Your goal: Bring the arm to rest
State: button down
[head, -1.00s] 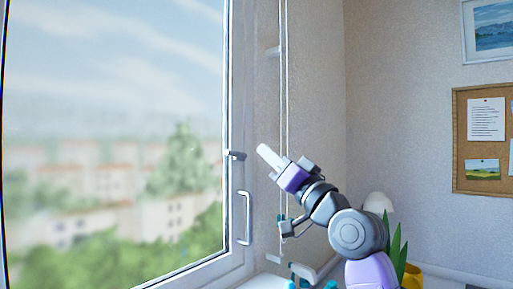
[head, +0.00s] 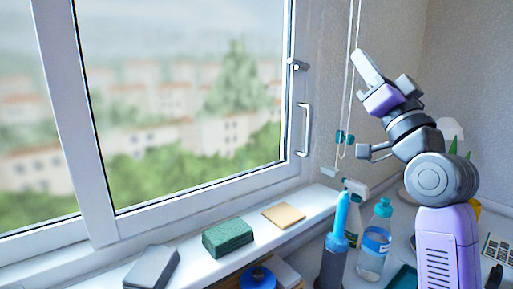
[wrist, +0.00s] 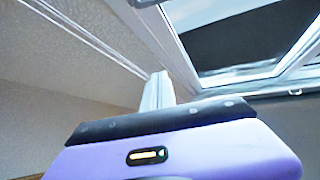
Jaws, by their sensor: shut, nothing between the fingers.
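My arm is raised in front of the wall to the right of the window, with a grey elbow joint and purple housings. My gripper (head: 367,66) points up and to the left at its end. Its pale fingers are together with nothing between them. In the wrist view, the gripper (wrist: 158,88) shows as a narrow pale shape beyond the purple housing, with the window frame and ceiling behind. It appears close to the hanging blind cords (head: 350,80); I cannot tell whether they touch.
The window (head: 303,130) has a handle on its right side. On the sill lie a grey block (head: 152,268), a green sponge (head: 228,237) and a tan pad (head: 284,215). Bottles, including a clear blue-labelled one (head: 374,245), stand below my arm. A blue-topped round item (head: 258,278) is at the bottom.

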jog(key=s+d+f+m+g+h+p, duration=0.1)
jog(key=s+f+h, duration=0.2)
jog(key=s+f, duration=0.45)
jog(key=s+f+m+h+p, duration=0.15)
jog(key=s+f, duration=0.25)
jog(key=f, duration=0.7)
jog(key=s+d+f+g+h+p, duration=0.1)
jog(key=s+f+h, duration=0.3)
jog(key=f, duration=0.6)
jog(key=s+a+f+n+g+p, duration=0.1)
jog(key=s+f, duration=0.3)
jog(key=s, duration=0.7)
jog(key=s+a+f+n+g+y+p, duration=0.1)
jog(key=s+f+g, duration=0.3)
jog(key=s, duration=0.8)
jog(key=s+a+f+n+g+y+p, duration=0.1)
jog(key=s+f, duration=0.4)
jog(key=s, duration=0.6)
jog(key=n+g+p, duration=0.1)
jog(key=g+p, duration=0.1)
jog(key=shift+s+a+f+p, duration=0.25)
jog(key=shift+s+a+p, duration=0.05)
jog(key=shift+s, duration=0.1)
